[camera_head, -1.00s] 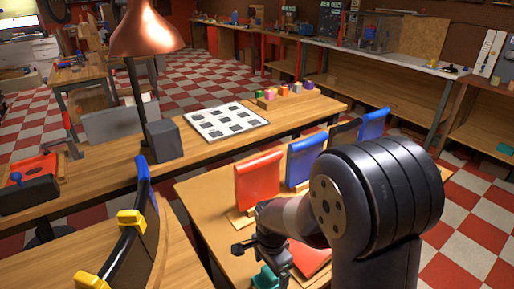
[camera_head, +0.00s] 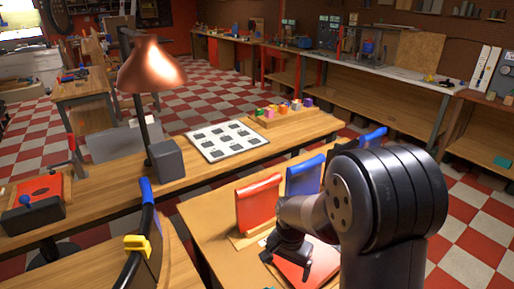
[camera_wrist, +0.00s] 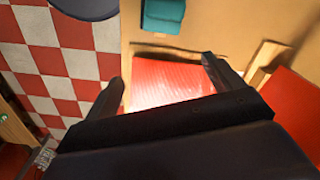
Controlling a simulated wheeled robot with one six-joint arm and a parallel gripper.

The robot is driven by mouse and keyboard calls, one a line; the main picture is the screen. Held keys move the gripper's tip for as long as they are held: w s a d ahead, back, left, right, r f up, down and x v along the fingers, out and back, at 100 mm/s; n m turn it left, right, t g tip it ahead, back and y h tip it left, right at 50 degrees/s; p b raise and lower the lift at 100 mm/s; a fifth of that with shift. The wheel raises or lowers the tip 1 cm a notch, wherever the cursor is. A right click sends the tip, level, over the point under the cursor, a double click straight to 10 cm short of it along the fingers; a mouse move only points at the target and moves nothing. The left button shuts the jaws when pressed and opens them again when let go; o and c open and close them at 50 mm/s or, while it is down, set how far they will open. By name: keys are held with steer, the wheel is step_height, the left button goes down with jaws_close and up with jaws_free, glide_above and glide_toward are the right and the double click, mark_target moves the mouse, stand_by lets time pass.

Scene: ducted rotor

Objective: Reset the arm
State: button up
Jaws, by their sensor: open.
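My gripper (camera_head: 286,264) hangs at the end of my dark arm, low over the front wooden table (camera_head: 205,228). It is open and empty, with its two fingers spread apart in the wrist view (camera_wrist: 163,76). A flat red piece (camera_head: 313,262) lies on the table below and beside the fingers; in the wrist view the red piece (camera_wrist: 170,88) shows between them. I cannot tell the exact height above it. My arm hides part of the table's right side.
A red upright panel (camera_head: 258,203) and blue panels (camera_head: 304,177) (camera_head: 374,138) stand close by on the table. A teal block (camera_wrist: 163,15) lies near the red piece. A copper lamp (camera_head: 150,68) and a checkered board (camera_head: 226,139) are on the table behind.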

steer(key=w+d+r+n+p, duration=0.2)
steer(key=d+n, duration=0.2)
steer(key=d, duration=0.1)
steer(key=shift+w+r+n+p, duration=0.3)
steer(key=shift+w+p, duration=0.1)
steer(key=shift+d, duration=0.1)
